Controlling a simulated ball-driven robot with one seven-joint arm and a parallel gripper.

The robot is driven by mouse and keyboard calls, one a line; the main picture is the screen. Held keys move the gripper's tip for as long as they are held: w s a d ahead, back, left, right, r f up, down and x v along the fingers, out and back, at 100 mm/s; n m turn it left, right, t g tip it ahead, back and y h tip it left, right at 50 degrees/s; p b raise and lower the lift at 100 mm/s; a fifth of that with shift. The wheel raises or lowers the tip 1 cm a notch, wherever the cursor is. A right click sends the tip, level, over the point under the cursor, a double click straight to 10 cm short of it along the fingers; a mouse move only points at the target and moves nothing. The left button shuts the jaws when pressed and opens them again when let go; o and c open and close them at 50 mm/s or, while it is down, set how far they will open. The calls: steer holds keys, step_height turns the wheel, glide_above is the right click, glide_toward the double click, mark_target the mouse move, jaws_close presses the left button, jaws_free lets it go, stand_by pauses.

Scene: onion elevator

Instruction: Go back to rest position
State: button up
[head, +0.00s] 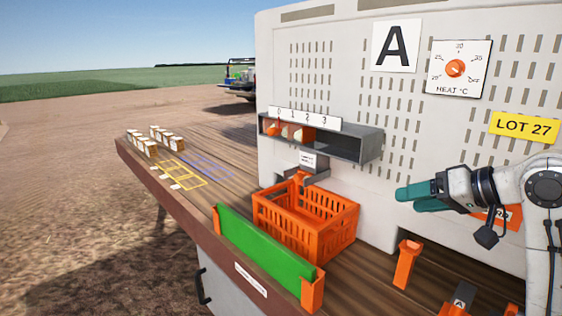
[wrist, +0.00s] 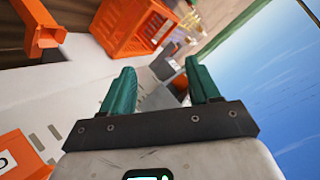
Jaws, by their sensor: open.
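My gripper (head: 412,193) is raised at the right in the head view, in front of the white machine panel (head: 345,75). Its teal fingers point left. In the wrist view the two teal fingers of my gripper (wrist: 160,88) stand well apart with nothing between them. The gripper is open and touches no object that I can see.
An orange crate (head: 318,237) stands on the wooden deck below a small chute (head: 309,176). A green board (head: 262,246) lines the deck's front edge. An orange post (head: 408,262) stands below my gripper. A grey shelf (head: 350,145) juts from the panel.

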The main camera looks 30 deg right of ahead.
steer(key=s+a+f+n+g, duration=0.1)
steer(key=a+f, duration=0.8)
steer(key=f, duration=0.3)
steer(key=s+a+f+g, duration=0.1)
steer(key=a+f+g, duration=0.1)
steer(key=a+f, duration=0.85)
steer(key=s+f+n+g+h+b, duration=0.2)
steer(key=s+f+g+b, duration=0.3)
steer(key=s+f, duration=1.8)
steer(key=shift+s+a+f+n+g+h, duration=0.3)
steer(key=shift+s+f+n+g+h, duration=0.25)
steer(key=shift+g, duration=0.65)
